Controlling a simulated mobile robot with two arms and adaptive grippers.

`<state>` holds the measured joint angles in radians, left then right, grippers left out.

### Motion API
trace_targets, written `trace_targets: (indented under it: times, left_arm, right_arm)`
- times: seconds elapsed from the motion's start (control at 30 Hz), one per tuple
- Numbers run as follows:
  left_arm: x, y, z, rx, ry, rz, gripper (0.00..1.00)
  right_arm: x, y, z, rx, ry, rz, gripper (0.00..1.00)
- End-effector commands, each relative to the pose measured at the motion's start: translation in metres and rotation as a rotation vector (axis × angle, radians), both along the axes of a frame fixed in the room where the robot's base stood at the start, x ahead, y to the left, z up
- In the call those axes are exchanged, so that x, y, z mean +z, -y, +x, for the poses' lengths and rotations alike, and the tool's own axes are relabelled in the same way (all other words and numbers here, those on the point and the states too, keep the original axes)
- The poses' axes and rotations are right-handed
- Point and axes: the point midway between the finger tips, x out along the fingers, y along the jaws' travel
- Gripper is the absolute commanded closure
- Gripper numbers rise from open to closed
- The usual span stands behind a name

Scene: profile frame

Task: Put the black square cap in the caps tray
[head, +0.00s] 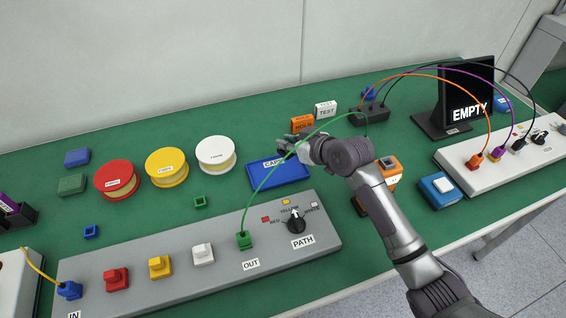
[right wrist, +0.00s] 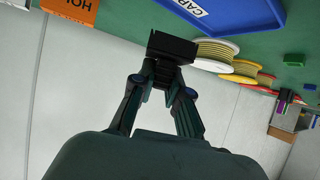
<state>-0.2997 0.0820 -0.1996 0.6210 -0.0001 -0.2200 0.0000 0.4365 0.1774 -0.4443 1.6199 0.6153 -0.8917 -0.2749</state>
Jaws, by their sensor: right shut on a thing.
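The black square cap (right wrist: 172,47) is held between the fingertips of my right gripper (right wrist: 163,80) in the right wrist view. In the head view my right gripper (head: 292,144) is at the back edge of the blue caps tray (head: 290,177), seemingly above the table. The cap is hard to make out there. The tray's "CAPS" label shows, and its visible floor looks bare. Part of the tray also shows in the right wrist view (right wrist: 245,22), just beyond the cap and apart from it in the picture. My left gripper is not in view.
A green cable (head: 264,186) arches across the tray in the head view, down to the grey panel (head: 215,262). White (head: 215,152), yellow (head: 166,166) and red (head: 115,180) spools stand left of the tray. An orange block (head: 302,123) stands behind the gripper.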

Motion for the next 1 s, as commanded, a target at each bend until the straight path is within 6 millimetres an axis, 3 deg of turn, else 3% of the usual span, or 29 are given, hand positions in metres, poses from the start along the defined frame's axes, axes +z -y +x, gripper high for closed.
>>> trace_targets:
  times: [0.5, 0.87, 0.9, 1.0]
  left_arm:
    - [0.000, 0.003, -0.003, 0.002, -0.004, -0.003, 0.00]
    - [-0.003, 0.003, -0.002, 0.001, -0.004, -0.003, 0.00]
    - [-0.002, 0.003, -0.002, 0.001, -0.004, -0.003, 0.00]
    - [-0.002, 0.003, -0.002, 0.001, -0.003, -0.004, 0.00]
  right_arm:
    - [-0.060, 0.001, 0.000, -0.003, -0.001, 0.000, 1.00]
    - [-0.066, 0.001, 0.000, -0.002, 0.001, -0.001, 1.00]
    - [-0.065, 0.001, 0.000, -0.002, 0.001, 0.000, 0.82]
    - [-0.065, 0.001, 0.000, -0.002, 0.001, -0.001, 0.65]
